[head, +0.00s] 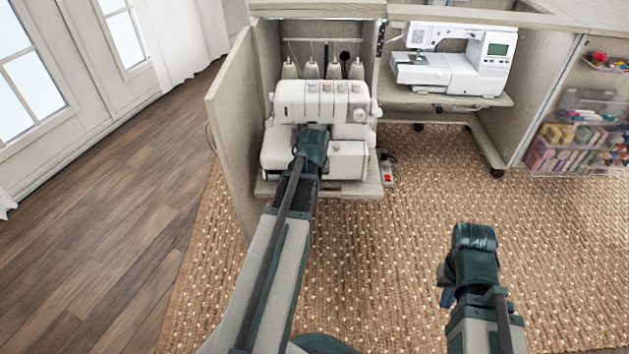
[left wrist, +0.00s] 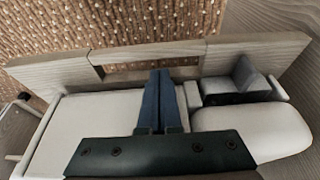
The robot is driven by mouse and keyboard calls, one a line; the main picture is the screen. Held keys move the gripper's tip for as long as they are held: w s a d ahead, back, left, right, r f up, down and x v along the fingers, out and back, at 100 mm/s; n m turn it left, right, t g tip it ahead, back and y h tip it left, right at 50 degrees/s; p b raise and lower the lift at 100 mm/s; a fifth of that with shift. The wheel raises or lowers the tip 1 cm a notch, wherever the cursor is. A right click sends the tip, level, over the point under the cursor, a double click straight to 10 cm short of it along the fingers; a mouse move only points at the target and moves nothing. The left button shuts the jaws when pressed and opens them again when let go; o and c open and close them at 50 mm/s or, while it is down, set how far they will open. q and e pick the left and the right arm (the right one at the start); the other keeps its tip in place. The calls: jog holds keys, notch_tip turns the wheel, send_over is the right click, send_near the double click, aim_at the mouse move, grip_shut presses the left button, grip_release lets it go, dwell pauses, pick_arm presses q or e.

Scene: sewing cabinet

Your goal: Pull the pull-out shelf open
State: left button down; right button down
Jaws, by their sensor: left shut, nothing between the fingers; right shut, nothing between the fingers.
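The pull-out shelf (head: 361,189) is a light wood board low in the left cabinet bay, under a white overlock machine (head: 320,101). In the left wrist view, its front rail (left wrist: 235,51) has a cut-out slot near the middle. My left gripper (left wrist: 158,73) is shut and empty. My right gripper (head: 446,298) is shut and empty, above the rug.
The cabinet door (head: 232,125) stands open on the left. A sewing machine (head: 455,62) sits on another shelf (head: 440,97) to the right. Clear bins (head: 580,148) of supplies hang farther right. A small item with red (head: 387,170) lies beside the shelf. The woven rug (head: 400,240) in front is clear.

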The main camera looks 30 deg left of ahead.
pick_arm(q)
jog(key=p+v, duration=0.7)
jog(key=v, duration=0.2)
jog(key=shift+p, duration=0.4)
jog(key=s+d+r+m+g+p, duration=0.1)
jog(key=s+d+m, duration=0.25)
jog(key=d, duration=0.65)
jog(key=s+d+r+m+g+p, duration=0.1)
jog(key=s+d+m+p, duration=0.3)
jog(key=d, duration=0.7)
jog(key=s+d+r+m+g+b, duration=0.15)
jog(key=s+d, duration=0.35)
jog(key=d, duration=0.5)
notch_tip(320, 180, up, 37)
jog(key=d+m+p, duration=0.1)
jog(key=p, duration=3.7)
jog(key=shift+s+r+h+p, duration=0.2)
jog(key=shift+r+h+p, duration=0.05)
jog(key=shift+h+p, duration=0.15)
jog(key=shift+d+f, duration=0.1)
